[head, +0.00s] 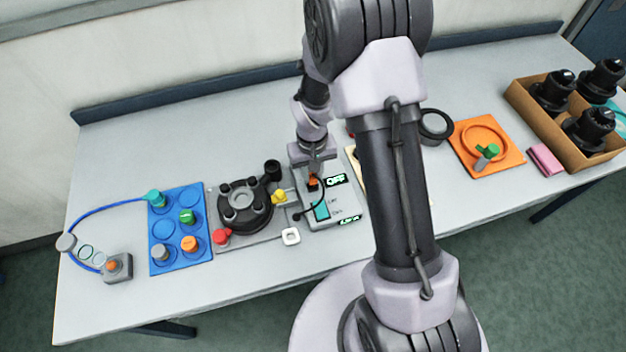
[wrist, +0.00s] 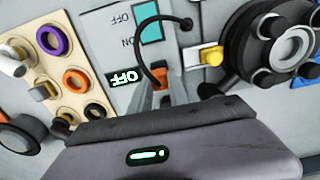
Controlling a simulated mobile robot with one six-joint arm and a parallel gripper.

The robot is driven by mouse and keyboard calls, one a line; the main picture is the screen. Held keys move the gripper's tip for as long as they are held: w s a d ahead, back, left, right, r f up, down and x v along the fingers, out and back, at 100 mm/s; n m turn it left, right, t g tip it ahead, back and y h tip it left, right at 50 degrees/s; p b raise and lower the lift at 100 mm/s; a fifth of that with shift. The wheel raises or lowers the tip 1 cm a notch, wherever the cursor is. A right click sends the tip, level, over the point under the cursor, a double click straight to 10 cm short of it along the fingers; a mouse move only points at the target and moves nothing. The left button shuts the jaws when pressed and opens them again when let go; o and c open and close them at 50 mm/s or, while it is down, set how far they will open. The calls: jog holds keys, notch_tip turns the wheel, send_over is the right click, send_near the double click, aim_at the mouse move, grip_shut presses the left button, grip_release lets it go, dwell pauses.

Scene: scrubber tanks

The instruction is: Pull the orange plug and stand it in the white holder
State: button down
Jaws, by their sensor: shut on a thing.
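The orange plug (head: 313,182) is at the upper part of the grey switch panel (head: 345,213), and my gripper (head: 314,174) is over it from above. In the wrist view the orange plug (wrist: 160,76) shows between the fingers of my gripper (wrist: 161,92), which are shut on it. A black cable loops from the plug over the panel. Whether the plug sits in its socket is hidden by the fingers. The white holder (head: 291,236), a small square block with a dark opening, stands empty left of the panel's lower edge.
The panel has a teal switch (head: 321,210) and a lit OFF display (head: 336,180). A black round fixture (head: 244,205) with a yellow handle (head: 279,197) is close on the left. A beige board with rings (wrist: 70,60) lies on the panel's other side.

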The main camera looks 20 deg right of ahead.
aim_at(312, 176)
jog(key=shift+r+p, duration=1)
jog(key=shift+r, duration=0.65)
jog(key=s+a+b, duration=0.4)
jog(key=s+a, duration=0.5)
jog(key=s, duration=0.2)
jog(key=shift+s+a, duration=0.25)
jog(key=shift+s, duration=0.05)
notch_tip(312, 176, down, 7)
jog(key=b, duration=0.7)
jog(key=shift+r, duration=0.1)
